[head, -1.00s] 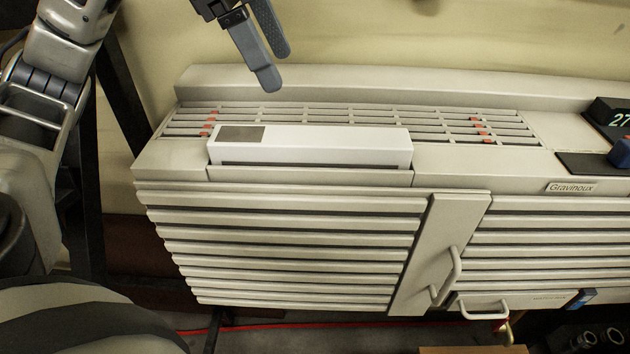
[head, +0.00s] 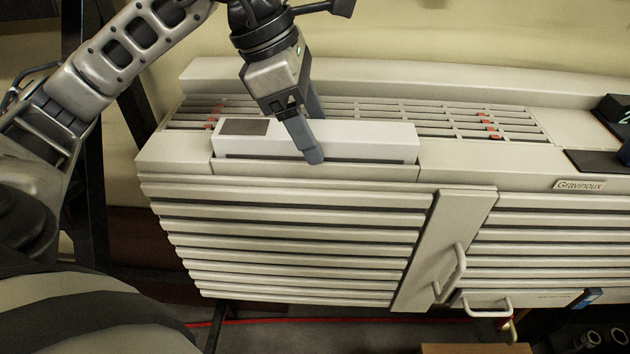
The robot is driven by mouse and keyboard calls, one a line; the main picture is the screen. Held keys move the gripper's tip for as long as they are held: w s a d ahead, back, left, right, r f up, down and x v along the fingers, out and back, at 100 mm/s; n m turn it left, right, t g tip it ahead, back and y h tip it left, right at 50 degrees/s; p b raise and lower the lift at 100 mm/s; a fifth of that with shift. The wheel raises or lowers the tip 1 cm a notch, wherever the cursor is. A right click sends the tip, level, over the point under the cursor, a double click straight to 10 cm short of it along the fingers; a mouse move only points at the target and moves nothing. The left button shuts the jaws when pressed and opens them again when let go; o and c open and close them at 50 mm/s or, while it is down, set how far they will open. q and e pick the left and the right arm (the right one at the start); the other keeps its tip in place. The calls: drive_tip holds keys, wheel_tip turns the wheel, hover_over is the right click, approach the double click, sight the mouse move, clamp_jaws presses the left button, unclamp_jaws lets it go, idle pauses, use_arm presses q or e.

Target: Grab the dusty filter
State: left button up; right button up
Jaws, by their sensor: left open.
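The filter (head: 370,140) looks like a long white block with a dark grey patch at its left end. It sits in a slot in the top front of the beige slatted unit (head: 460,177). My left gripper (head: 314,130) is open over the middle of the filter. One finger hangs in front of the filter's front face and the other is behind its top edge. I cannot tell whether the fingers touch it. The finger hides a small part of the filter's front. My right gripper is not in view.
A slatted top grille (head: 400,112) with red clips lies behind the filter. A door handle (head: 452,273) and a lower handle (head: 487,304) stick out of the front. A dark display box (head: 612,110) stands at the right. The wall is close behind.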

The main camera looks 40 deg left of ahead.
use_arm(q)
drive_tip(key=shift+c, duration=0.3)
clamp_jaws()
drive_tip(key=shift+r, duration=0.1)
